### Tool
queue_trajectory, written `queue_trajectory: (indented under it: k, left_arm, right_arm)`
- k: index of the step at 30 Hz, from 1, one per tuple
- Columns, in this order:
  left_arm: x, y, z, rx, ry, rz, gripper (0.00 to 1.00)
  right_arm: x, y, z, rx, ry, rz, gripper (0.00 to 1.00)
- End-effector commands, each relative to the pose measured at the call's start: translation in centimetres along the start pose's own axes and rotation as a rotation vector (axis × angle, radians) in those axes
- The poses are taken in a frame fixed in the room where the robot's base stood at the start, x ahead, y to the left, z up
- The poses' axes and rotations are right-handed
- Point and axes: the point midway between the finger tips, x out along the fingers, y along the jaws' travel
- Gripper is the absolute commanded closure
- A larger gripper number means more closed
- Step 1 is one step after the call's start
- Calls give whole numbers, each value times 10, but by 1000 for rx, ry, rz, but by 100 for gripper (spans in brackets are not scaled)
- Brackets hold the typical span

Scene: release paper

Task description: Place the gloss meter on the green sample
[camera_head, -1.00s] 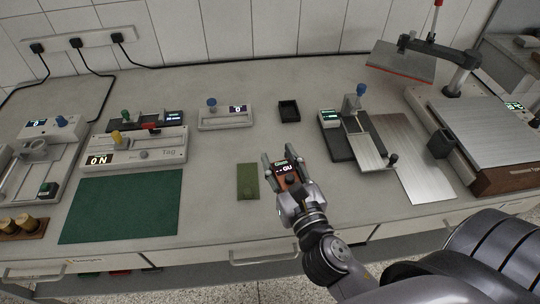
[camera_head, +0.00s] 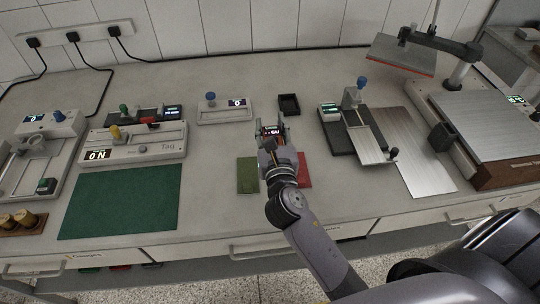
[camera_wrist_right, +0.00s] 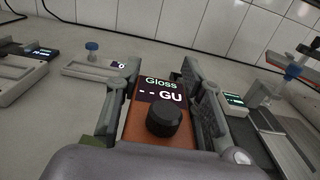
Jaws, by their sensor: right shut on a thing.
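The gloss meter (camera_wrist_right: 158,112) is an orange-brown block with a dark knob and a screen reading "Gloss -- GU". My right gripper (camera_head: 271,129) is shut on it, with one finger on each side in the right wrist view. The meter's screen also shows in the head view (camera_head: 270,132). The green sample (camera_head: 247,175) is a small olive-green card flat on the table, just left of my right gripper. A red sample (camera_head: 304,170) shows partly behind my right gripper, on its right side. My left gripper is not in view.
A large dark green mat (camera_head: 122,202) lies to the left. Behind are a white tester (camera_head: 225,112) and a black tray (camera_head: 289,105). A device with a blue knob (camera_head: 352,120) and a metal plate (camera_head: 412,150) stand to the right.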

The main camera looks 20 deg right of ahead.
Motion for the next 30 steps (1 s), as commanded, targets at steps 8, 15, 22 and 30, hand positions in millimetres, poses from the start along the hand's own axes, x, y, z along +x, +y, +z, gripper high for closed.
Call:
queue_trajectory:
  k: [8, 15, 22, 30]
  left_arm:
    - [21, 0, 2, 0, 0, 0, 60]
    - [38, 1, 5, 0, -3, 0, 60]
    - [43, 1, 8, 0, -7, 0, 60]
    - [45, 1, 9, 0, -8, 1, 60]
  right_arm:
    - [0, 0, -47, 1, -3, 0, 100]
    - [0, 0, -80, 0, 0, 0, 100]
    - [0, 0, -91, 2, -2, 2, 100]
    - [0, 0, -93, 1, -2, 1, 100]
